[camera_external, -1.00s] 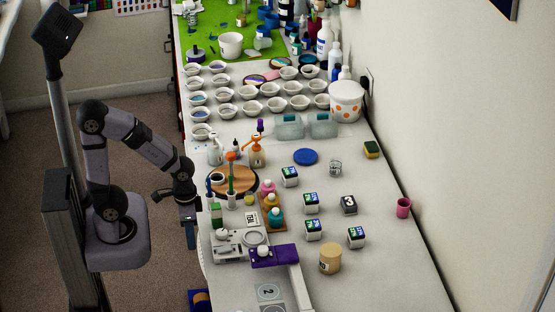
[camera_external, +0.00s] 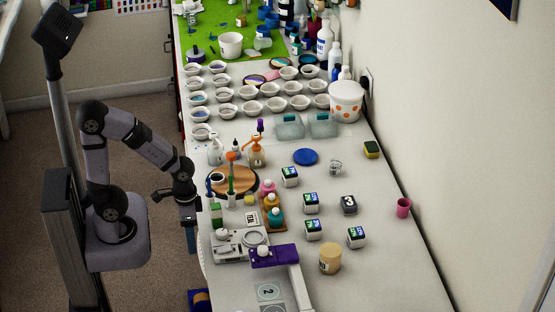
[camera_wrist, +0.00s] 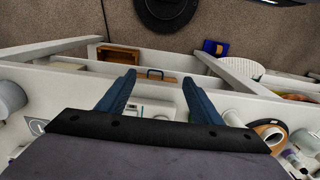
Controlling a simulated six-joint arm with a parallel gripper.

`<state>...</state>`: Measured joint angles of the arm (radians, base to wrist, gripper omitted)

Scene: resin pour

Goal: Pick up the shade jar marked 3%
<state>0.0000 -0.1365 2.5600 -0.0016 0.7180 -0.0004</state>
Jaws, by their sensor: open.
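Several small jars with marked lids stand on the right part of the white table. One jar (camera_external: 349,204) has a dark lid with a white mark that looks like a 3; I cannot make out a percent sign. The others are a jar (camera_external: 290,176) further back, a jar (camera_external: 311,203) just left of the dark one, and two nearer jars (camera_external: 313,230) (camera_external: 356,236). Their blue and green marks are too small to read. My gripper (camera_external: 188,236) hangs beside the table's left edge, far from the jars. In the wrist view its blue fingers (camera_wrist: 160,95) are apart and empty.
A white scale (camera_external: 228,247), a purple-topped stand (camera_external: 273,256) and small bottles (camera_external: 270,204) lie between my gripper and the jars. A beige tub (camera_external: 330,259), a blue disc (camera_external: 305,156) and a pink cup (camera_external: 404,208) surround the jars. The front right table is clear.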

